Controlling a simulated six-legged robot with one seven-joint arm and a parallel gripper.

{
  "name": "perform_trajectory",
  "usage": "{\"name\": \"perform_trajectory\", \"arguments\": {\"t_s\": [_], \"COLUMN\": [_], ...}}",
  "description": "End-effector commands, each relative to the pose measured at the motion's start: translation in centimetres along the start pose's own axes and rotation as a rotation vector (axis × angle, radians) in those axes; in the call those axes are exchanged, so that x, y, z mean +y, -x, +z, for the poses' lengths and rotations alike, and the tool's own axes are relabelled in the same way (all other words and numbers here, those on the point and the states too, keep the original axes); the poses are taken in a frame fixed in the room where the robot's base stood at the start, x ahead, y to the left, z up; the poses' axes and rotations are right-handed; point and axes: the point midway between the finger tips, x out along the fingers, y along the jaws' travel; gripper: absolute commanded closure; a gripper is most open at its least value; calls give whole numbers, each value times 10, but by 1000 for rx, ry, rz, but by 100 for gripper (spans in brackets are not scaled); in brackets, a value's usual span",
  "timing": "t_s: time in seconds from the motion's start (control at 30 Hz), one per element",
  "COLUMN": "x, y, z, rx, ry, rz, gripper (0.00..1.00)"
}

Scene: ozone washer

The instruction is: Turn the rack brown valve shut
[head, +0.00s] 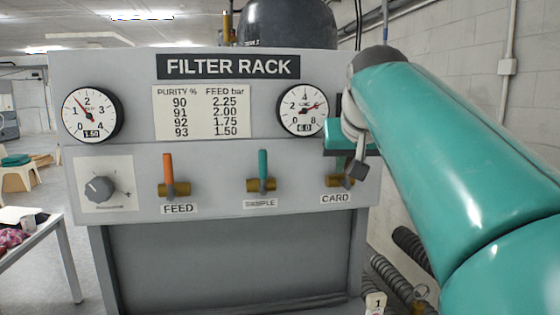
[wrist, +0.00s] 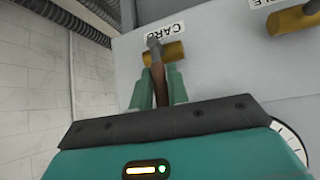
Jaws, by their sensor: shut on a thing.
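There my gripper (head: 350,165) and wrist cover most of the lever.
The FEED valve (head: 168,175) has an upright orange lever. The SAMPLE valve (head: 262,170) has an upright teal lever. Two gauges (head: 92,114) (head: 303,110) flank a purity table (head: 202,112). A knob (head: 98,189) sits at lower left. Corrugated hoses (head: 400,280) lie at right.

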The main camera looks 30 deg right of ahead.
Motion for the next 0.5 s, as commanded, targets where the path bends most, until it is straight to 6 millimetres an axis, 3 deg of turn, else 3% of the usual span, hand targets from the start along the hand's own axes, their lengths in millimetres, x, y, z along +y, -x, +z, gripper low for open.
{"name": "perform_trajectory", "arguments": {"t_s": [0.33, 0.37, 0.4, 0.47, 0.5], "x": [0, 0, 0, 0, 0], "y": [1, 1, 1, 1, 1], "z": [-2, -2, -2, -2, -1], "rx": [9, 9, 8, 7, 6], "ry": [4, 4, 4, 4, 4], "rz": [3, 2, 2, 2, 2], "gripper": [100, 82, 74, 62, 62]}}
